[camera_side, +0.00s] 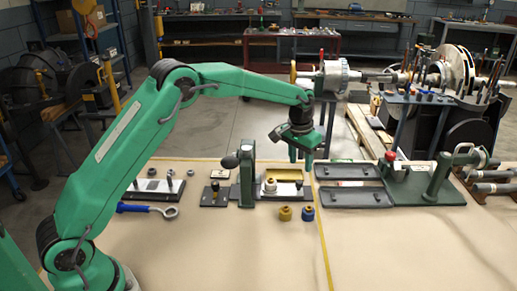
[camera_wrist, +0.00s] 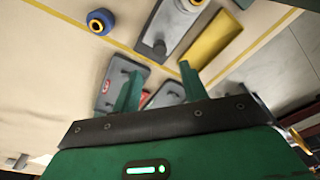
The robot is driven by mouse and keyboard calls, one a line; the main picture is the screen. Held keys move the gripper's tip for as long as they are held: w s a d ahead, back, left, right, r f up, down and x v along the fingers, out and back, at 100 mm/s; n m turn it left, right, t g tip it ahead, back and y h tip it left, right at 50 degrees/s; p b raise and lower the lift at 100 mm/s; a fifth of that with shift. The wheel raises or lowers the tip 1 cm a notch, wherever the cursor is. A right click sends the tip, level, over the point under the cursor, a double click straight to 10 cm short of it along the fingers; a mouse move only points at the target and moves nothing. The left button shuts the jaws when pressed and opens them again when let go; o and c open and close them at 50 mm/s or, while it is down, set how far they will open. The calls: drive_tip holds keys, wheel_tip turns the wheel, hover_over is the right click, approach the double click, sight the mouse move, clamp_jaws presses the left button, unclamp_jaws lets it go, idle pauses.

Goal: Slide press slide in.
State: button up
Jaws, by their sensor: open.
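My gripper (camera_side: 300,157) is open and empty, fingers down, above and right of the slide plate. In the wrist view its two green fingers (camera_wrist: 160,72) are spread apart. Whether either finger touches anything cannot be told.
A yellow tray (camera_side: 285,174) lies behind the slide plate. A yellow cap (camera_side: 285,213) and a blue cap (camera_side: 307,214) stand in front. Grey casing halves (camera_side: 348,197) and a green clamp fixture (camera_side: 440,178) are to the right. A blue-handled tool (camera_side: 145,209) lies left. The front bench is clear.

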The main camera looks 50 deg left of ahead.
sight(299, 182)
drive_tip(key=shift+w+r+g, duration=0.15)
drive_tip(key=shift+w+g, duration=0.05)
drive_tip(key=shift+g, duration=0.3)
drive_tip(key=shift+f, duration=3.9)
drive_tip(key=shift+c, duration=0.2)
clamp_jaws()
